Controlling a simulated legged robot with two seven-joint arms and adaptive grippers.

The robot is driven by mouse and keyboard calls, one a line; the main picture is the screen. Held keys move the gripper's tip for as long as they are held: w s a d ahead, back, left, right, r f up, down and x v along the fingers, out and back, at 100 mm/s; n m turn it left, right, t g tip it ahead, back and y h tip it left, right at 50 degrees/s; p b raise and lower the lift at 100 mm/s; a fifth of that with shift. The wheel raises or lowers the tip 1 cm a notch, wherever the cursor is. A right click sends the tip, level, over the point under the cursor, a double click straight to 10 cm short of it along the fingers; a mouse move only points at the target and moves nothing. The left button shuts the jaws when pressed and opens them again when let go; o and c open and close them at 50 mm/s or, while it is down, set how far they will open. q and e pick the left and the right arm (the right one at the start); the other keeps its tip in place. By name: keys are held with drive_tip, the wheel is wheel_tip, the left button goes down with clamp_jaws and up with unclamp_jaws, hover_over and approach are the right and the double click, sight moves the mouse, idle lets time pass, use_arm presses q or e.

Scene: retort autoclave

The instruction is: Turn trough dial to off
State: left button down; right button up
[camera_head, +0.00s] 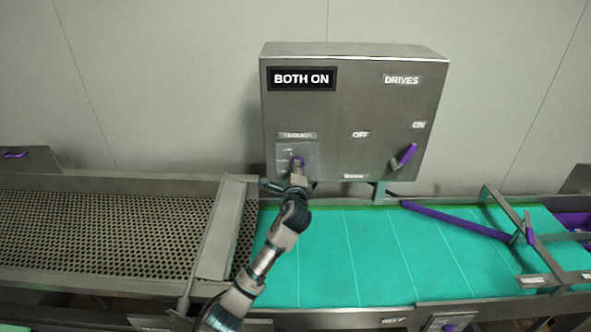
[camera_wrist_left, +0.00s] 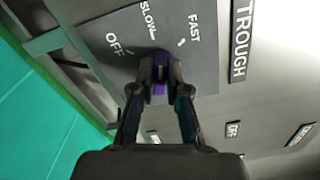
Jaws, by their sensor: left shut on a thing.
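The trough dial is a small purple knob (camera_wrist_left: 159,76) on a grey plate (camera_wrist_left: 110,40) marked OFF, SLOW and FAST, under the TROUGH label. The dial also shows in the head view (camera_head: 298,161), mostly covered by my gripper. My left gripper (camera_wrist_left: 157,88) is shut on the purple knob, with a finger on each side. In the head view my left gripper (camera_head: 297,178) reaches up to the lower left of the control box (camera_head: 350,110). The dial's exact setting is hard to tell because the fingers hide its pointer. My right gripper is not in view.
A display (camera_head: 301,79) on the box reads BOTH ON. A purple drives handle (camera_head: 407,154) sits at the box's right, below the ON label. A green belt (camera_head: 350,260) runs beneath, with a purple bar (camera_head: 455,221) across it. A perforated trough (camera_head: 100,230) lies left.

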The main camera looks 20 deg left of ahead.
use_arm(q)
drive_tip(key=shift+w+d+f+n+b, duration=0.1)
drive_tip(key=shift+f+n+b, duration=0.3)
drive_tip(key=shift+n, duration=1.7)
drive_tip(key=shift+s+f+n+b, duration=0.15)
drive_tip(key=shift+n+b, duration=0.4)
drive_tip(key=shift+n, duration=1.55)
drive_tip(key=shift+w+d+f+n+b, duration=0.15)
drive_tip(key=shift+f+n+b, duration=0.3)
drive_tip(key=shift+n, duration=1.65)
drive_tip(key=shift+a+r, duration=0.1)
drive_tip(key=shift+r, duration=0.05)
drive_tip(key=c, duration=1.2)
unclamp_jaws()
drive_tip(key=shift+o, duration=0.2)
drive_tip(key=shift+r, duration=0.2)
